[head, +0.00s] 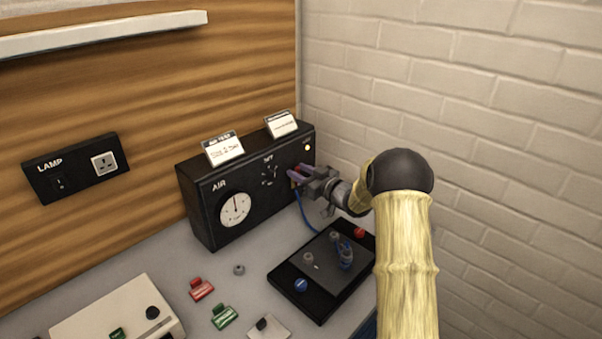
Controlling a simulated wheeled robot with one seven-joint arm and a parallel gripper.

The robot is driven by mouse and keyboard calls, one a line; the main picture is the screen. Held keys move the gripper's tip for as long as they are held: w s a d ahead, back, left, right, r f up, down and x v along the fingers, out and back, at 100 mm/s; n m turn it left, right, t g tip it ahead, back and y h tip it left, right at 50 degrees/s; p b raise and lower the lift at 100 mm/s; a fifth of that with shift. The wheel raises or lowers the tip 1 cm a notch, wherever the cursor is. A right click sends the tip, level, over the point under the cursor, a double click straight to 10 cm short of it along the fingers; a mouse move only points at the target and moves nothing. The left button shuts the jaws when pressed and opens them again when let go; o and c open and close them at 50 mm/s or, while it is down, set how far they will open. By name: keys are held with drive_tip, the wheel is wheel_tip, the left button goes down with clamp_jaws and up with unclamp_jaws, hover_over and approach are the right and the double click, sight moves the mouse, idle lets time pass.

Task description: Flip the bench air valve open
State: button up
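The black air box (205,200) stands against the wooden back panel, with a white round gauge (235,209) marked AIR on its front.
Two cards (223,149) (282,125) stand on the box. A blue hose (304,212) runs down towards a black board (285,277) with small fittings. Red (201,290) and green (224,316) pieces lie on the bench. A brick wall (500,150) closes the right side.

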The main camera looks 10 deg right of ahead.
drive_tip(key=b+v, duration=0.2)
drive_tip(key=v, duration=1.5)
drive_tip(key=shift+b, duration=0.4)
drive_tip(key=shift+s+d, duration=0.1)
drive_tip(key=s+a+m+g+h+p, duration=0.2)
drive_tip(key=s+a+g+h, duration=0.1)
drive_tip(key=s, duration=0.5)
drive_tip(key=s+a+m+g+h+p, duration=0.3)
drive_tip(key=s+g+h, duration=0.1)
drive_tip(key=s, duration=0.5)
drive_tip(key=s+a+m+g+h+p, duration=0.2)
drive_tip(key=s+g, duration=0.3)
drive_tip(key=s, duration=0.4)
drive_tip(key=shift+a+r+h+p, duration=0.4)
drive_tip(key=shift+a+h+p, duration=0.25)
drive_tip(key=shift+h+p, duration=0.15)
